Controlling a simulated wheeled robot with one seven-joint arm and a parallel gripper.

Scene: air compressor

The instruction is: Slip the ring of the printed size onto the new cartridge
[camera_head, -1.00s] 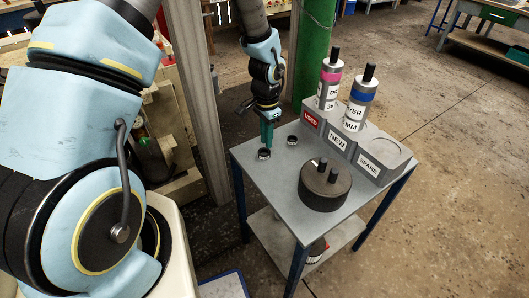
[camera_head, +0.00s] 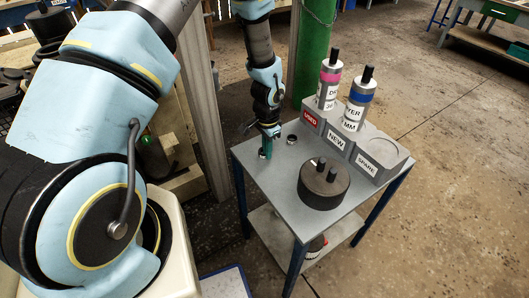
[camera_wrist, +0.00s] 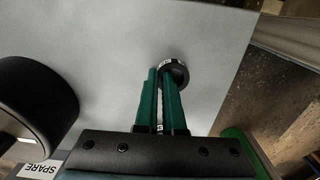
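My gripper (camera_head: 266,155) points down at the front left of the grey table, its green fingers at a small dark ring (camera_head: 262,154). In the wrist view the ring (camera_wrist: 180,74) is at the fingertips, with the right finger over part of it. A narrow gap shows between the fingers; whether they press on the ring's wall is unclear. White marks show on the ring, too small to read. A second ring (camera_head: 292,139) lies to its right. The blue-banded cartridge (camera_head: 358,98) stands upright in the NEW holder, the pink-banded cartridge (camera_head: 329,80) in the USED one.
A dark round housing (camera_head: 324,196) with two black pegs sits on the table (camera_head: 262,187), right of my gripper. The SPARE holder (camera_head: 384,158) is empty. A green cylinder (camera_head: 315,50) stands behind the table, and a grey post (camera_head: 196,90) at its left.

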